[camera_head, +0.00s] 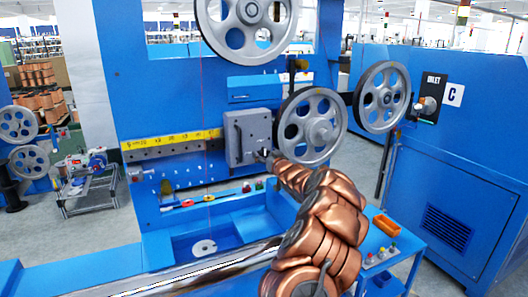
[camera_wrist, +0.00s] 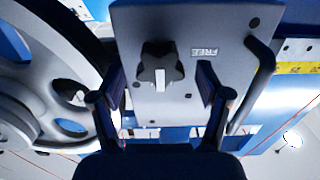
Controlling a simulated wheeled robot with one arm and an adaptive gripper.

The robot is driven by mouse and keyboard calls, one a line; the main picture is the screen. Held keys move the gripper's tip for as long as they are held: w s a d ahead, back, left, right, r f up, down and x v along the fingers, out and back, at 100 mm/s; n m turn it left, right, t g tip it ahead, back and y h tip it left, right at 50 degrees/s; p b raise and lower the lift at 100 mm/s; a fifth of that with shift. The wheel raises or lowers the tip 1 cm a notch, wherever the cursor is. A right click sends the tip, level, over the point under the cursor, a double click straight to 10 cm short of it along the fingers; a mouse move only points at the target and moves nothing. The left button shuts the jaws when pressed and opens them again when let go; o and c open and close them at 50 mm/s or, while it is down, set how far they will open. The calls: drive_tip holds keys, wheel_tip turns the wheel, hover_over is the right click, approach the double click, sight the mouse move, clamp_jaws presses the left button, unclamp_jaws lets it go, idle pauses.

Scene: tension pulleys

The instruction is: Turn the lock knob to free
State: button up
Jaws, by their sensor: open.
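The lock knob (camera_wrist: 155,65) is a dark star-shaped knob on a grey plate (camera_wrist: 190,20), which also shows in the head view (camera_head: 235,124). A white pointer mark on the knob points down in the wrist view, not toward the FREE label (camera_wrist: 204,52), which reads upside down to the knob's right. My gripper (camera_wrist: 162,84) is open, with one finger on each side of the knob in the picture and a gap to both. I cannot tell how far the fingertips are from the plate. In the head view my gripper (camera_head: 268,155) is small at the plate's lower right.
A dark handle (camera_wrist: 262,80) stands on the plate's right edge in the wrist view. A large spoked pulley (camera_head: 312,127) is close to the plate. A yellow scale strip (camera_head: 170,139) runs to its left. A blue trough (camera_head: 210,235) lies below.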

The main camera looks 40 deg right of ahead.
drive_tip(key=shift+x, duration=0.8)
drive_tip(key=shift+c, duration=0.4)
drive_tip(key=c, duration=1.1)
